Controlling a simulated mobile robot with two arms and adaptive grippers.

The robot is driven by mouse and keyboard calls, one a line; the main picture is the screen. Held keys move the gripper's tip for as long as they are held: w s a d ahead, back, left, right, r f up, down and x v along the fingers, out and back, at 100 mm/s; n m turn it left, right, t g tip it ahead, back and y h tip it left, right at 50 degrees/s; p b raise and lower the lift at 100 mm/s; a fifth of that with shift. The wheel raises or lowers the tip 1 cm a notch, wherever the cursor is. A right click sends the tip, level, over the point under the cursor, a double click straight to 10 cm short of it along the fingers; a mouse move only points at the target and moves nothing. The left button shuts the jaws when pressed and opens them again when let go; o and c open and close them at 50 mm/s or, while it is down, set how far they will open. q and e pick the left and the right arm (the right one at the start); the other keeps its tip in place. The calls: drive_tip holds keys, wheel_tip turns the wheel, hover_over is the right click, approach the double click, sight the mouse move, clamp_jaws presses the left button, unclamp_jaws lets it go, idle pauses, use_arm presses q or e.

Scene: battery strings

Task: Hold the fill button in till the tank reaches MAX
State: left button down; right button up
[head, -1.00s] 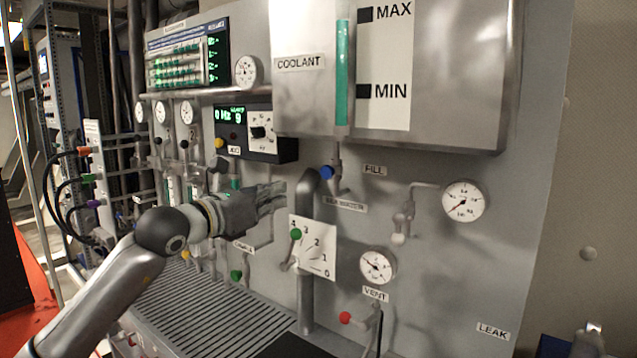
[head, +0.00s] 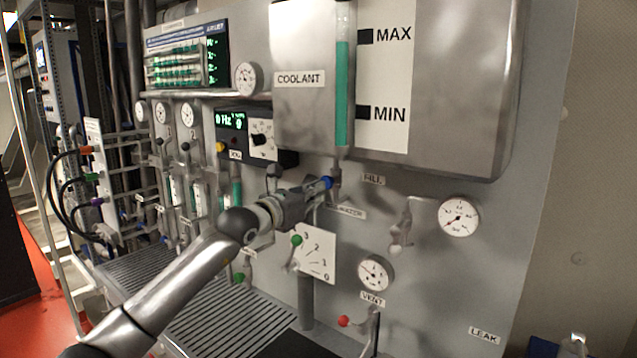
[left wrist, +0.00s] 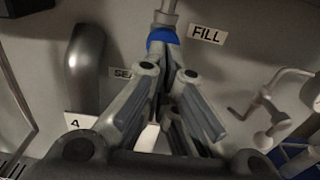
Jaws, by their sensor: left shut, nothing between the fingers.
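The coolant tank (head: 440,140) is a metal box on the panel with a sight glass (head: 342,100). Its green liquid stands well above MIN, with its top a little below the MAX mark (head: 365,36). The blue knob (head: 327,182) under the tank is beside the FILL label (head: 372,180); the knob (left wrist: 163,37) and FILL label (left wrist: 207,34) also show in the left wrist view. My left gripper (head: 316,188) is shut and empty, its tips at or just short of the blue knob; contact cannot be told. My right gripper is not in view.
A bent grey pipe and a numbered dial plate (head: 316,252) with a green-knobbed lever (head: 296,240) are below my left gripper. Gauges (head: 459,217), a red-knobbed vent lever (head: 344,321) and a white-knobbed valve (head: 396,250) are to the right.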

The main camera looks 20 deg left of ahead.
sight(327, 182)
use_arm(q)
drive_tip(key=shift+w+d+p, duration=0.25)
drive_tip(key=shift+w+p, duration=0.05)
drive_tip(key=shift+w, duration=0.35)
drive_tip(key=shift+w+d+b, duration=0.25)
drive_tip(key=shift+w+b, duration=0.4)
drive_tip(key=shift+b, duration=0.3)
